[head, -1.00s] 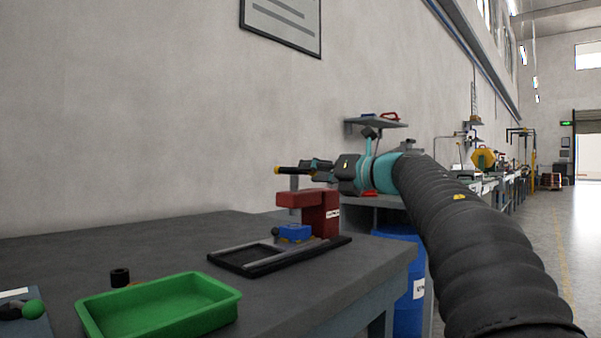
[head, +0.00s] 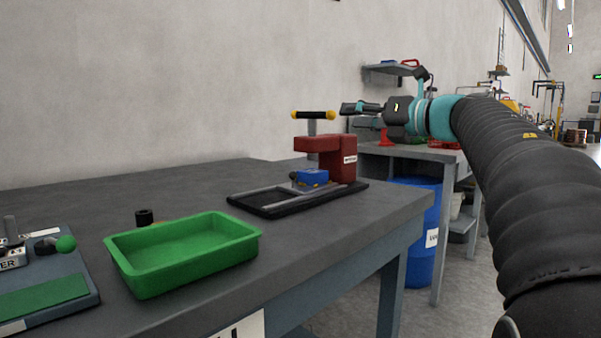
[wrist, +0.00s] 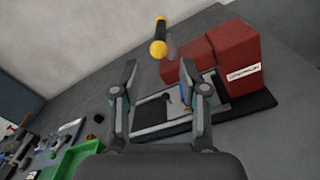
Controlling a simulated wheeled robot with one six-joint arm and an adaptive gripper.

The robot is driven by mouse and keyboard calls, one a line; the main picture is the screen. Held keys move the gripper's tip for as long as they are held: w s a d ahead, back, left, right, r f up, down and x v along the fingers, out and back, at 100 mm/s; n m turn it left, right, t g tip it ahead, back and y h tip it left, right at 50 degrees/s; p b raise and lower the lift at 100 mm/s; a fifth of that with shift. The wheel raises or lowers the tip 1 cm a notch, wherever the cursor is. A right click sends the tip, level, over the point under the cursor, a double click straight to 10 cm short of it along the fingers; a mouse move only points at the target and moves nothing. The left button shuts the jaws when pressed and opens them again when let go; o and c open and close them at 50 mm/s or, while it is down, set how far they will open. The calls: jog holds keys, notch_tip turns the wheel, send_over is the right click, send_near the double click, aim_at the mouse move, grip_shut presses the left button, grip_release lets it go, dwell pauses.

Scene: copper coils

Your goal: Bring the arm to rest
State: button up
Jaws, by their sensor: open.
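My gripper (head: 350,108) is at the end of my black-sleeved arm, above and to the right of the red press (head: 326,148) in the head view. In the wrist view my gripper (wrist: 166,82) has its two fingers spread apart with nothing between them. The press's T-bar handle (head: 314,115), black with yellow ends, stands just left of the fingertips, apart from them in the wrist view. A blue block (head: 311,178) sits under the press on a black base frame (head: 270,206). The red press also shows in the wrist view (wrist: 235,55).
A green tray (head: 185,252) and a small black cylinder (head: 144,217) stand on the grey bench (head: 70,218). A fixture board (head: 45,295) lies at the left. A blue barrel (head: 415,232) stands beyond the bench, near another bench with a red item (head: 385,138).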

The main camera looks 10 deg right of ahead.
jog(key=w+d+f+m+t+h, duration=0.1)
jog(key=w+d+m+t+h, duration=0.15)
jog(key=d+m+h, duration=0.5)
jog(key=w+d+f+m+t+h, duration=0.1)
jog(key=d+f+m+t+h, duration=0.3)
jog(key=d+m, duration=0.6)
jog(key=s+f+m+g+h+p, duration=0.2)
jog(key=s+f+m+g+h, duration=0.55)
jog(key=f+m, duration=0.55)
jog(key=s+a+f+m+g+y+p, duration=0.3)
jog(key=s+a+f+m+g+y, duration=0.35)
jog(key=s+a+f, duration=0.75)
jog(key=s+a+f+g+y+p, duration=0.1)
jog(key=s+a+f+p, duration=0.1)
jog(key=s+a, duration=0.8)
jog(key=shift+s+a+f+m+y+p, duration=0.35)
jog(key=shift+s+p, duration=0.4)
jog(key=shift+s, duration=0.9)
